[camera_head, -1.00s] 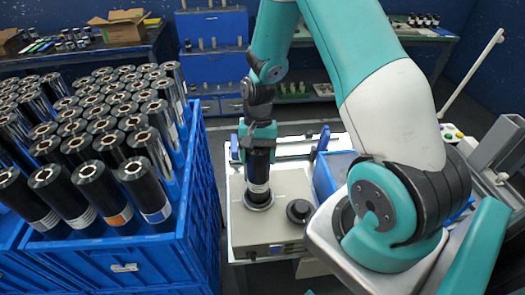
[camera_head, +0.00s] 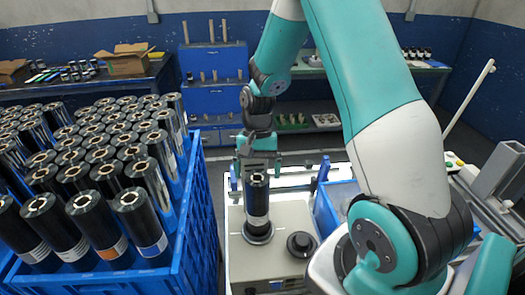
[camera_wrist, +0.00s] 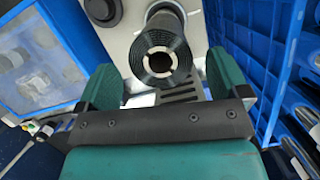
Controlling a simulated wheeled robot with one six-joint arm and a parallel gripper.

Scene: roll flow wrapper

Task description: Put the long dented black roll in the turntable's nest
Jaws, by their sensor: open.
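A long black roll (camera_head: 257,200) with a pale label band stands upright on the round grey seat (camera_head: 257,237) of the cream-coloured machine. Its base hides most of that seat, and I cannot make out a dent. My gripper (camera_head: 259,168) is open, its teal fingers spread apart at and just above the roll's top end. In the wrist view the roll's end (camera_wrist: 165,58), with its pale hollow core, shows between the spread fingers (camera_wrist: 162,75), with a gap on both sides.
A blue crate (camera_head: 205,200) packed with upright black rolls stands at left. A black knob (camera_head: 301,244) sits on the machine right of the roll. A blue bin (camera_head: 335,205) is further right. Shelves and worktables line the back wall.

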